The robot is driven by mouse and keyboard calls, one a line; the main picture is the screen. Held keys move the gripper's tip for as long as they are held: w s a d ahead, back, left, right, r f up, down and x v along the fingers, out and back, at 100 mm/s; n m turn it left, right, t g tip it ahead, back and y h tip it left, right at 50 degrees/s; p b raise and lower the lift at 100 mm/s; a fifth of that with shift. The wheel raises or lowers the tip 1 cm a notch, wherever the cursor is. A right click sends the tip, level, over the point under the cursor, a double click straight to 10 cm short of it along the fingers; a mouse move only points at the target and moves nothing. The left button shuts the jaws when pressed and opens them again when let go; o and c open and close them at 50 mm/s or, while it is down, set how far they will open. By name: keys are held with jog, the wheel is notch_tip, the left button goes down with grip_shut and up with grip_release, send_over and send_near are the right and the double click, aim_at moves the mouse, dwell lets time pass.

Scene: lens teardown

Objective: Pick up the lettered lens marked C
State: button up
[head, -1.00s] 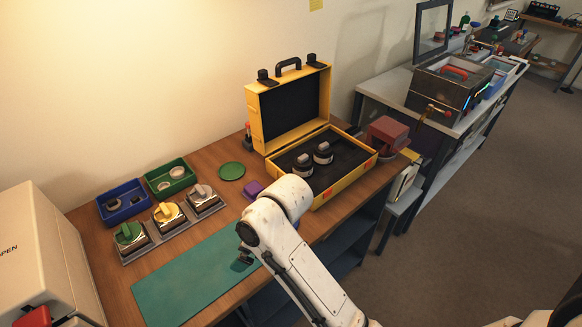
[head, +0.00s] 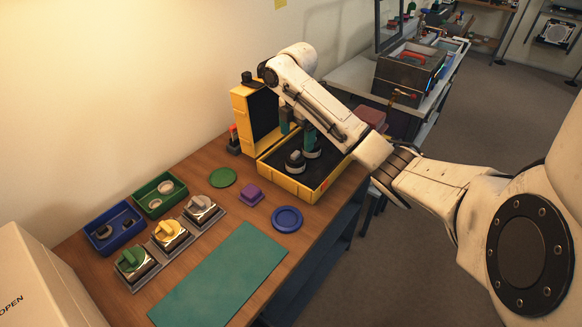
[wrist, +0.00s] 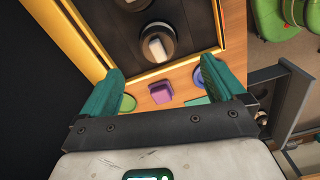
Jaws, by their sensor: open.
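Two dark round lenses with pale grip blocks lie in the open yellow case (head: 275,176). The nearer lens (head: 295,162) shows clearly in the head view. The other is largely hidden behind my gripper (head: 298,131), which is over the case with its teal fingers pointing down. In the wrist view, one lens (wrist: 157,44) lies beyond the fingertips, and part of another (wrist: 131,4) is cut off by the top edge. My gripper (wrist: 159,72) is open, with nothing between its fingers. I cannot read a letter on either lens, so I cannot tell which is C.
A purple block (head: 252,193), a green disc (head: 222,177) and a blue dish (head: 287,219) lie left of and in front of the case. The raised case lid (head: 246,112) stands behind. Knobbed plates and a blue bin (head: 114,228) are further left. The teal mat (head: 220,275) is clear.

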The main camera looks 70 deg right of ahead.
aim_at(296, 153)
notch_tip(296, 153, down, 5)
jog(key=shift+r, duration=0.15)
jog(key=shift+w+d+f+p, duration=0.1)
jog(key=shift+f+p, duration=0.1)
jog(key=shift+f, duration=1.2)
jog(key=shift+d+f+p, duration=0.1)
jog(key=shift+f+p, duration=0.1)
jog(key=shift+f, duration=1.2)
jog(key=shift+r, duration=0.1)
jog(key=c, duration=1)
